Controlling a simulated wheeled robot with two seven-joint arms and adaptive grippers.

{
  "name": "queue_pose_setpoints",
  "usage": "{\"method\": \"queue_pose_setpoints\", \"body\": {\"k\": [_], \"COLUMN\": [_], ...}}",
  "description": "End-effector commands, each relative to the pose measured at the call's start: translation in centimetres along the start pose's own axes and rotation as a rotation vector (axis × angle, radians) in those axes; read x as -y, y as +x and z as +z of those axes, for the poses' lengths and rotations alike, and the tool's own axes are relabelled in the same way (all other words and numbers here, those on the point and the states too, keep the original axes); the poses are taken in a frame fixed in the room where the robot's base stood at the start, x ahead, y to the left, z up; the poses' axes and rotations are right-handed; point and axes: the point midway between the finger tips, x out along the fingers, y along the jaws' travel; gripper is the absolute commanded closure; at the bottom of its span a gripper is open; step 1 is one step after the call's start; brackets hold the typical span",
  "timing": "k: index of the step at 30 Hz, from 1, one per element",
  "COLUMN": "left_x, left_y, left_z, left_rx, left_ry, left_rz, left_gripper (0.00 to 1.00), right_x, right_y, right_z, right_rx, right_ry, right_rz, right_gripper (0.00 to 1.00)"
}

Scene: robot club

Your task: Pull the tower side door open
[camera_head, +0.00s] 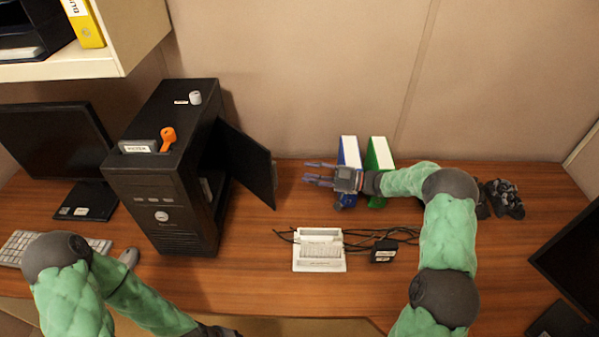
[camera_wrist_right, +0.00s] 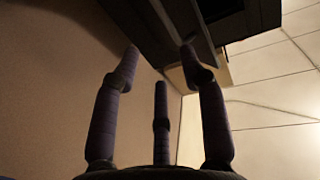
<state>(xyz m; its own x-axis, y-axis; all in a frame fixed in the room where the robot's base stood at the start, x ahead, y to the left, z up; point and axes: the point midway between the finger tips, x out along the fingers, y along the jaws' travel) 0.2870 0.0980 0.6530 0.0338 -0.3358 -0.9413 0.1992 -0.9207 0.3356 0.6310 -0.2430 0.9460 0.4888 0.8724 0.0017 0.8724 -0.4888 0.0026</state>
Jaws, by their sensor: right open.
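The black computer tower (camera_head: 165,190) stands on the desk left of centre. Its side door (camera_head: 246,160) is swung partway open on the tower's right side, showing the dark inside. My right gripper (camera_head: 312,174) is open and empty, pointing left, a little to the right of the door's free edge and apart from it. In the right wrist view its three fingers (camera_wrist_right: 157,70) are spread, with a dark panel and the tower's dark shape (camera_wrist_right: 240,18) beyond them at the top. My left arm is low at the left; its gripper is mostly out of the frame at the bottom.
An orange key (camera_head: 167,138) and a small white knob (camera_head: 195,97) sit on the tower. A white device (camera_head: 319,250) and black cables lie in front of the right gripper. Blue and green binders (camera_head: 379,155) stand behind it. A monitor (camera_head: 55,145) is at the left.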

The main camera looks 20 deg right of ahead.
Motion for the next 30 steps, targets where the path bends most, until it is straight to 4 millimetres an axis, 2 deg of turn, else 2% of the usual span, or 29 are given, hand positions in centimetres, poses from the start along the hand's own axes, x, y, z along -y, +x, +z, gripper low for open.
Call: {"method": "queue_pose_setpoints", "body": {"k": [11,15,17,23,30], "left_x": [0.0,-0.1,-0.3,-1.5,-3.3], "left_y": [0.0,-0.3,-0.8,-4.1,-9.3], "left_z": [0.0,0.0,0.0,0.2,0.3], "left_rx": [0.0,0.0,0.0,0.0,0.0], "left_ry": [0.0,0.0,0.0,0.0,0.0], "left_rz": [0.0,0.0,0.0,0.0,0.0], "left_gripper": [0.6,0.6,0.6,0.6,0.6], "right_x": [0.1,0.0,0.0,0.0,0.0], "right_y": [-0.6,-0.6,-0.6,-0.6,-0.6], "right_z": [0.0,-0.4,-0.9,-4.4,-9.9], "right_rx": [0.0,0.0,0.0,0.0,0.0], "right_ry": [0.0,0.0,0.0,-0.001,-0.001], "right_rz": [-0.002,-0.001,-0.001,-0.001,-0.001], "right_gripper": [0.57,0.97,1.0,1.0,1.0]}}
